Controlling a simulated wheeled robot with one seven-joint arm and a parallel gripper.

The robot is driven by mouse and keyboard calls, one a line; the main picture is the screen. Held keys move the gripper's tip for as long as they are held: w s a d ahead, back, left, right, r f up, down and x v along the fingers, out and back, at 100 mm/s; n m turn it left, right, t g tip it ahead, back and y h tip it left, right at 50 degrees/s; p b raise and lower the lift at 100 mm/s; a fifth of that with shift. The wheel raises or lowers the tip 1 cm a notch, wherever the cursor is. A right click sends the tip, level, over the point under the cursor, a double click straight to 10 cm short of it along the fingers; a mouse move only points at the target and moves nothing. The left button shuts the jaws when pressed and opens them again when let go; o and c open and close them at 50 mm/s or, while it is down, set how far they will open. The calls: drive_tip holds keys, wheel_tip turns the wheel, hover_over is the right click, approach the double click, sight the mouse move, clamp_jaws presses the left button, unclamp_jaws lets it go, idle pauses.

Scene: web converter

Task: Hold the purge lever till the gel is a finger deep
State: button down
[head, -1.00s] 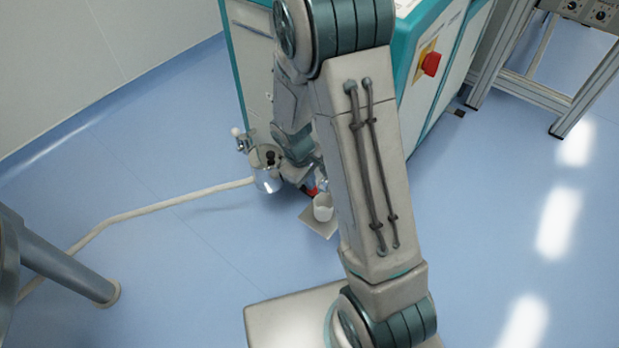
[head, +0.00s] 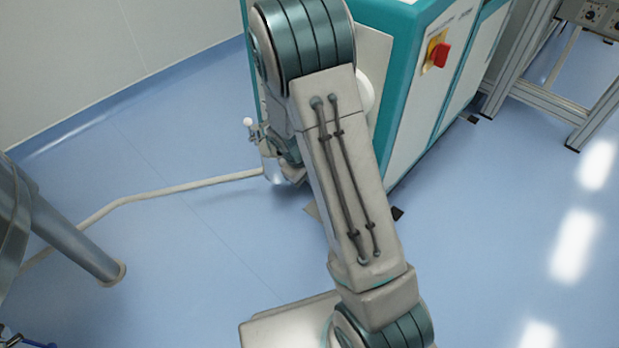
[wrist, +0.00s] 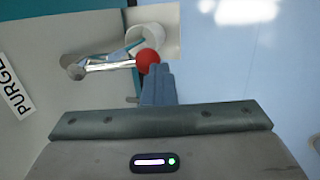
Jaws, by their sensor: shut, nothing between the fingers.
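The purge lever is a metal rod (wrist: 108,66) with a red ball knob (wrist: 148,58) in the wrist view. A label reading PURGE (wrist: 17,92) is on the machine at the left. My gripper (wrist: 160,68) is shut and empty, its tips right beside the knob's lower right side; I cannot tell whether they touch. A white cup (wrist: 146,37) stands beyond the lever, partly covered by it, on a beige plate (wrist: 171,44). The gel level in the cup cannot be made out. In the head view my arm hides the lever, cup and gripper.
The teal-edged machine cabinet (head: 395,100) carries a red switch (head: 439,54). A metal frame (head: 530,95) stands at right, a steel leg (head: 75,240) at left. Floor at right is clear.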

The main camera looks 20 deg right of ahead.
drive_tip(key=shift+s+d+f, duration=0.2)
drive_tip(key=shift+d+f, duration=0.1)
drive_tip(key=shift+f, duration=0.45)
drive_tip(key=shift+s+f+b, duration=0.15)
drive_tip(key=shift+f+b, duration=0.05)
drive_tip(key=shift+b, duration=0.1)
idle(2.1)
drive_tip(key=shift+d, duration=0.15)
idle(1.2)
drive_tip(key=shift+r, duration=0.1)
drive_tip(key=s+a+r+p, duration=0.2)
drive_tip(key=a+r+p, duration=0.4)
drive_tip(key=a+r, duration=0.3)
drive_tip(key=shift+s+r, duration=0.35)
drive_tip(key=shift+r, duration=0.6)
drive_tip(key=shift+a, duration=0.1)
